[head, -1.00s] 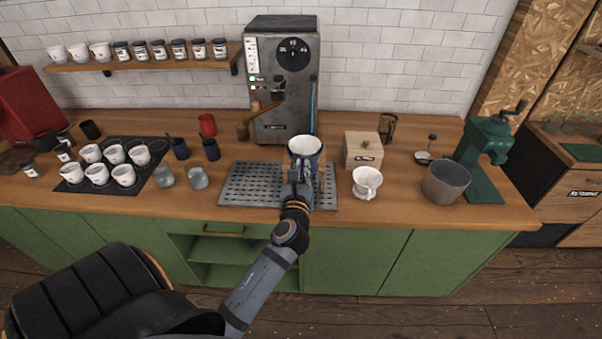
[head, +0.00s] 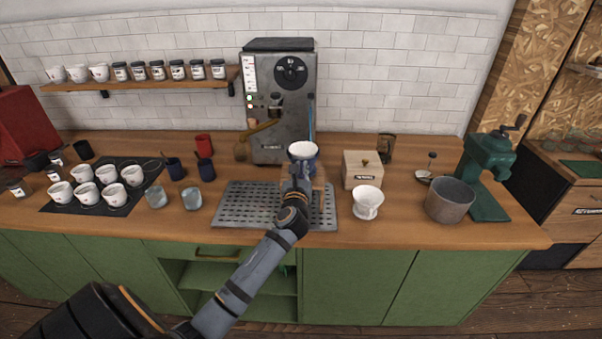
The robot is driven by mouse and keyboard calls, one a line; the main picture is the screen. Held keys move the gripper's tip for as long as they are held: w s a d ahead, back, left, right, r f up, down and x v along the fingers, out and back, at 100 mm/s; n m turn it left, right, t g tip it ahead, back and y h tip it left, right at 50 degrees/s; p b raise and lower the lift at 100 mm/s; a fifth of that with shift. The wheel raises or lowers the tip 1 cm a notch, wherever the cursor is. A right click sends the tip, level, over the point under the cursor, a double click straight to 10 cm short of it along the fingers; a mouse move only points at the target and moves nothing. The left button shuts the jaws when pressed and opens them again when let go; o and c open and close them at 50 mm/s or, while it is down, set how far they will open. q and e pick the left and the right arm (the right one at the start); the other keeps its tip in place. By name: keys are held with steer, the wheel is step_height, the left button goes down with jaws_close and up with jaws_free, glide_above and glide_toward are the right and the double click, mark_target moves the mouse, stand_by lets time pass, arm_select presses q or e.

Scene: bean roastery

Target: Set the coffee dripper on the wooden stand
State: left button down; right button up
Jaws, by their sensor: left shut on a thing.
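The coffee dripper (head: 303,151), white inside and dark blue outside, is in my left gripper (head: 299,176), in front of the espresso machine. The gripper is shut on it from the near side, and the dripper is upright with its mouth up. Light wood that looks like the wooden stand (head: 319,179) shows just right of the gripper, at the back of the perforated metal tray (head: 245,207). My gripper and arm hide most of the stand. I cannot tell whether the dripper touches the stand. My right gripper is not in view.
A white handled cone (head: 367,203) and a wooden box (head: 361,171) stand right of the tray. A grey pot (head: 450,201) and green grinder (head: 487,165) are farther right. Several cups stand on a dark mat (head: 134,195) at left. The espresso machine (head: 279,105) stands behind.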

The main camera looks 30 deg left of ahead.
arm_select(q)
steer(key=shift+f, duration=0.25)
steer(key=shift+f+b, duration=0.3)
steer(key=shift+f, duration=0.1)
steer(key=c, duration=1.4)
jaws_free()
steer(key=v, duration=1.2)
